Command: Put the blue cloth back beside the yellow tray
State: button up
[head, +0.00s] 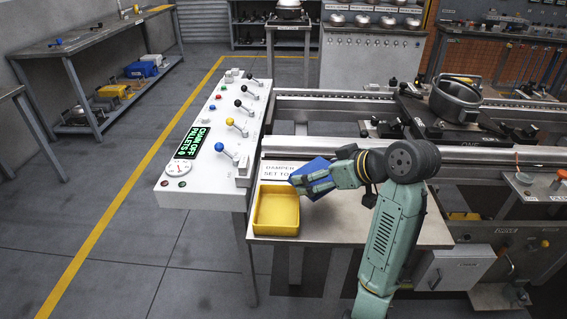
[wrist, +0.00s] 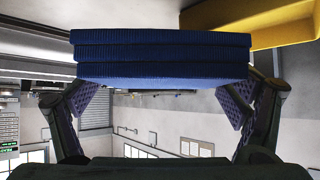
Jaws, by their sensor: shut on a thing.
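The blue cloth (head: 312,168) is a folded stack of several layers in my gripper, just behind the yellow tray (head: 276,231) in the head view. My gripper (head: 305,181) is shut on the cloth, which partly shows behind the fingers. In the wrist view the cloth (wrist: 161,55) spans the space between the two finger pads. The yellow tray (wrist: 262,25) shows at the upper right of the wrist view. In the head view the tray looks empty and sits on the left part of the small table. I cannot tell whether the cloth touches the table.
The small table (head: 335,226) has bare room right of the tray. A control panel (head: 206,160) with several levers stands to the left. A sign (head: 277,171) is behind the tray. A conveyor (head: 330,105) with a metal pot (head: 455,100) runs behind my arm.

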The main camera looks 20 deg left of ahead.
jog(key=w+a+p, duration=0.1)
jog(key=w+a, duration=0.1)
jog(key=a, duration=0.1)
jog(key=w+a+p, duration=0.1)
jog(key=w+a, duration=0.1)
jog(key=a, duration=0.2)
jog(key=w+a+f+p, duration=0.1)
jog(key=w+a, duration=0.1)
jog(key=a, duration=0.2)
jog(key=shift+w, duration=0.15)
jog(key=f, duration=0.1)
jog(key=f+p, duration=0.1)
jog(key=f, duration=0.1)
jog(key=shift+w+a+f, duration=0.15)
jog(key=shift+a, duration=0.1)
jog(key=shift+f, duration=0.25)
jog(key=shift+f, duration=0.3)
jog(key=o, duration=1)
jog(key=shift+r, duration=0.1)
